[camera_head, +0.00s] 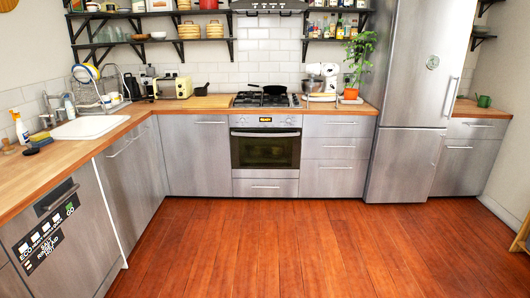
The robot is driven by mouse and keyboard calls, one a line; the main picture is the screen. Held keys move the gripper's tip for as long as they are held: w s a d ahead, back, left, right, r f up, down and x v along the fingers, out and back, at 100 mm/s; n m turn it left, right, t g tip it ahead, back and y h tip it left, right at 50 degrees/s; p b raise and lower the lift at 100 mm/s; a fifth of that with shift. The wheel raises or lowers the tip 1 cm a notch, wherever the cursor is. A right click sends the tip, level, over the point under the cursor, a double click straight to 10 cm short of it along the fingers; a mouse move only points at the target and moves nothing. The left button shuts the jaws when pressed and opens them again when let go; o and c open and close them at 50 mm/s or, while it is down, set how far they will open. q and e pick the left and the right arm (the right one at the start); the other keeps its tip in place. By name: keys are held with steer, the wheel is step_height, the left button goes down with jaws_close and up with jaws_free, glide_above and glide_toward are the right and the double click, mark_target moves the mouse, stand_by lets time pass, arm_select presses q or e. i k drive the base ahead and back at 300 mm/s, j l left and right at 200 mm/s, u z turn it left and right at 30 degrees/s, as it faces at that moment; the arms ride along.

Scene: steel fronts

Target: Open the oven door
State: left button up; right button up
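The oven (265,149) is built into the far row of steel cabinets, under the gas hob. Its dark glass door is closed, with a curved horizontal handle (265,134) along the top edge. A control panel (265,121) with a small lit display and knobs sits above the handle. A steel drawer (265,187) is below the door. The oven stands some way off across the floor. Neither my left nor my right gripper is in view.
Open wooden floor (250,250) lies before the oven. A counter with a sink (90,127) and a dishwasher (55,235) runs along the left. A tall fridge (408,105) stands at the right. A pan (270,88) is on the hob.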

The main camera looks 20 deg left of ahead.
mark_target(256, 152)
steer(key=i+j+u, duration=0.4)
steer(key=i+u, duration=0.15)
steer(key=i, duration=0.25)
steer(key=i+j+u, duration=0.1)
steer(key=i+u, duration=0.3)
steer(key=i, duration=1.7)
